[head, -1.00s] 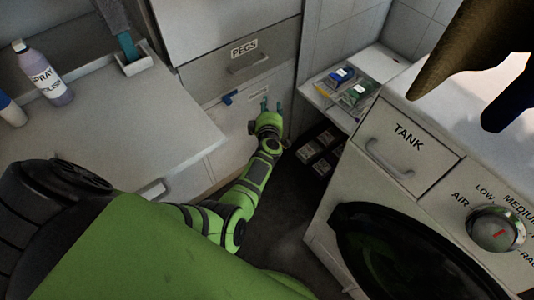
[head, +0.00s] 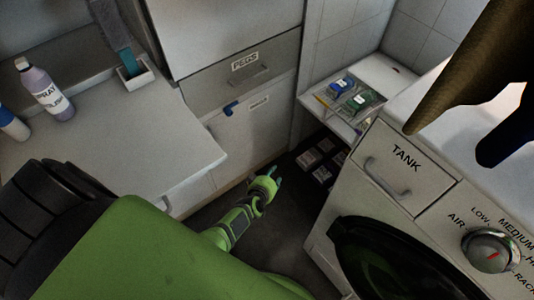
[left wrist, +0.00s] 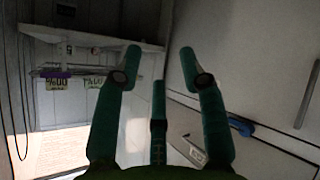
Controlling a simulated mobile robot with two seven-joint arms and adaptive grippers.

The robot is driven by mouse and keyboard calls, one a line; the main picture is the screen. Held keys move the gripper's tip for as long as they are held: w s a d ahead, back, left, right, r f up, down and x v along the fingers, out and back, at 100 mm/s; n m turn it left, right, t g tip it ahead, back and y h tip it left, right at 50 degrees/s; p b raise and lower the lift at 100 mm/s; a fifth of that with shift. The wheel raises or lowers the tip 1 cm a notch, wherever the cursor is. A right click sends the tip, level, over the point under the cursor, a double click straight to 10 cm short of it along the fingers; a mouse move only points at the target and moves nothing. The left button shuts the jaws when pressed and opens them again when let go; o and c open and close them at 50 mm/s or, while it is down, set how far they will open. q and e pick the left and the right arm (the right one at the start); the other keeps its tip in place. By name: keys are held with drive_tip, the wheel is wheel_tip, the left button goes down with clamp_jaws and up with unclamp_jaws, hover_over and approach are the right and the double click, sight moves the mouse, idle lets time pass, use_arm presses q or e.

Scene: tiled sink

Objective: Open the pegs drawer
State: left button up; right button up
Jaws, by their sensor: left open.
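The pegs drawer (head: 246,72) is a grey drawer front with a PEGS label and a bar handle (head: 250,76) in the head view. It looks shut. My left gripper (head: 275,175) is low, in front of the lower white panel and well below the drawer, apart from its handle. In the left wrist view my left gripper (left wrist: 160,75) shows its teal fingers spread with nothing between them. A bar handle (left wrist: 307,95) shows at the right edge there. My right gripper is not in view.
A blue handle (head: 231,108) sits on the lower panel. At right are a shelf (head: 335,115) and a machine with a TANK drawer (head: 400,165). Dark floor lies between.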

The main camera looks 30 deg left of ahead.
use_arm(q)
drive_tip(key=s+d+f+m+g+h, duration=0.1)
drive_tip(key=s+f+m, duration=0.1)
drive_tip(key=s+f, duration=0.2)
drive_tip(key=shift+s+d+f+g+p, duration=0.2)
drive_tip(key=shift+s+g+p, duration=0.2)
drive_tip(key=shift+s, duration=0.6)
drive_tip(key=shift+r, duration=0.1)
